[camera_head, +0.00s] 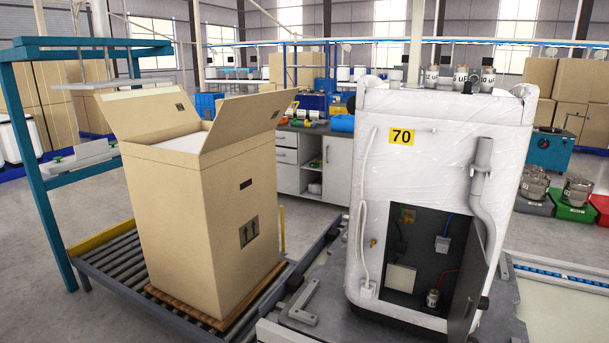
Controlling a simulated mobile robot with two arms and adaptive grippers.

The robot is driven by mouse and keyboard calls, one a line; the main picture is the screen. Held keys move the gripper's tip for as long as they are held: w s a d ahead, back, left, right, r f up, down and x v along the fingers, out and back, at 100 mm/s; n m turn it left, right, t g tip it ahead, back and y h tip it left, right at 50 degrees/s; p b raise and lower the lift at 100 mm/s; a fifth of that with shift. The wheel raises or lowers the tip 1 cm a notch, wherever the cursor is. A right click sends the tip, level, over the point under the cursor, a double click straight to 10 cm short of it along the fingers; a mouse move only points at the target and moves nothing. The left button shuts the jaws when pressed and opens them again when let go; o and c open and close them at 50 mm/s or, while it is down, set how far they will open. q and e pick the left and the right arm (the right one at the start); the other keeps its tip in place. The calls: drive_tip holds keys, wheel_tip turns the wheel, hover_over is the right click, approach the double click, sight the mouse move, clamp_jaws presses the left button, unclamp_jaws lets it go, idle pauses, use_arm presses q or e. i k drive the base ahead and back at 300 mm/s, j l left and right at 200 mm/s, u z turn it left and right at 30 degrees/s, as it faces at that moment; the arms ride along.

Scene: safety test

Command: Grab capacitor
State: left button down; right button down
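Several silver capacitors with dark "uF" lettering show at the top of the white wrapped appliance (430,170): one at the left (432,77), one in the middle (460,78) and one at the right (488,80). I cannot tell whether they stand on it or behind it. A small silver can, seemingly a capacitor (433,298), sits low inside the appliance's dark open compartment (425,225), near a red wire. Neither of my grippers is in view.
A tall open cardboard box (205,210) stands on a roller conveyor (110,262) at the left, beside a blue frame (40,190). A grey hose (480,200) runs down the appliance's right front. A workbench (310,155) stands behind. Green (575,211) and grey (533,205) bins are at the right.

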sight(434, 294)
drive_tip(key=l+u, duration=0.1)
drive_tip(key=l, duration=1.95)
